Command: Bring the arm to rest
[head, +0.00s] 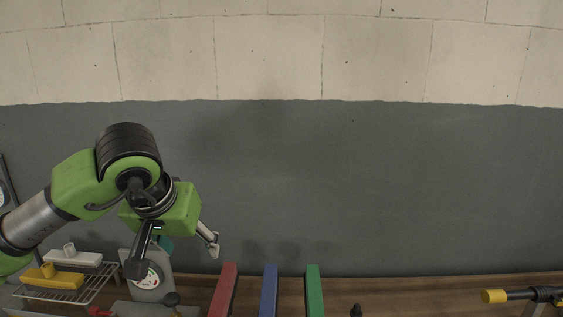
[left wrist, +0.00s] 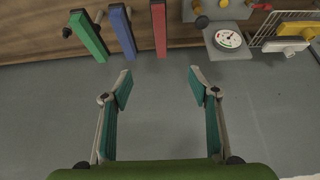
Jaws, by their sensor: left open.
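My left gripper (head: 174,256) is at the left of the head view, raised in front of the grey wall, with its fingers spread and nothing between them. In the left wrist view its two teal-padded fingers (left wrist: 160,80) are wide apart, with only grey surface between them. The green arm comes in from the left and bends downward at the wrist. My right gripper is in neither view.
Red (head: 223,289), blue (head: 269,289) and green (head: 314,289) bars stand on a wooden bench (head: 410,287). A gauge (head: 147,279) and a wire rack (head: 95,283) with yellow and white pieces are left. A yellow-tipped black piece (head: 494,296) is right.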

